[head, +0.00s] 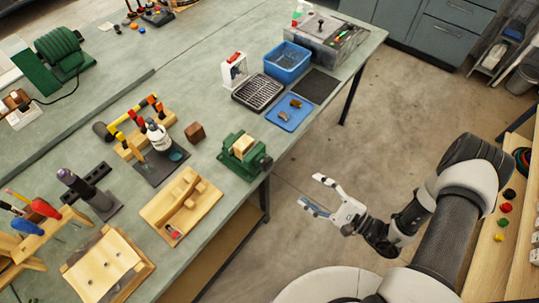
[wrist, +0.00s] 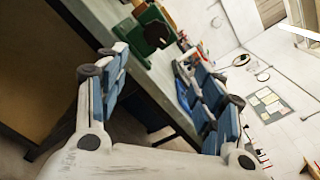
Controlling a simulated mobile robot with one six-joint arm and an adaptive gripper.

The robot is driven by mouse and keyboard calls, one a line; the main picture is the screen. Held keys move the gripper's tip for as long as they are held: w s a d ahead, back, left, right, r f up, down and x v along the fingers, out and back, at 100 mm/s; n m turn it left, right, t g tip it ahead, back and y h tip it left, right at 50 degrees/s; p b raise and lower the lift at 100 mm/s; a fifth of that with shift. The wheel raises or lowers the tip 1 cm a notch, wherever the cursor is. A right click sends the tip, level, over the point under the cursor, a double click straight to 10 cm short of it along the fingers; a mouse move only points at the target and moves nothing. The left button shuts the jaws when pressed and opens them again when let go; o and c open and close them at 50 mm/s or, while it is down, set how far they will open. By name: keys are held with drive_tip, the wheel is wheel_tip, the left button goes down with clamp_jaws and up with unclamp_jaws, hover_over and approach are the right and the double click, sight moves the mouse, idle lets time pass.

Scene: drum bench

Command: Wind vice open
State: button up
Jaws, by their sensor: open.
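The green vice (head: 244,155) stands at the front edge of the bench in the head view, with a pale wooden block (head: 242,145) between its jaws. Its dark round handle end (head: 266,162) points out over the bench edge. My gripper (head: 311,193) is open and empty, out over the floor to the right of the vice and apart from it. In the wrist view the vice (wrist: 140,22) shows at the top, with its dark round front part (wrist: 157,35) beyond my open fingers (wrist: 160,88). The vice's screw is mostly hidden there.
On the bench (head: 215,150), a blue tray (head: 289,113), a blue bin (head: 287,62) and a black grate (head: 258,92) lie behind the vice. A wooden block plane stand (head: 180,205) is to its left. The floor (head: 330,140) before the bench is clear.

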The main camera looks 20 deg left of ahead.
drive_tip(key=m+p, duration=0.2)
drive_tip(key=m, duration=0.6)
approach(269, 166)
drive_tip(key=x, duration=1)
drive_tip(key=shift+d, duration=0.1)
drive_tip(key=shift+c, duration=0.2)
drive_tip(key=shift+f, duration=0.1)
drive_tip(key=c, duration=1)
drive_tip(key=shift+c, duration=0.2)
drive_tip(key=shift+n, duration=0.4)
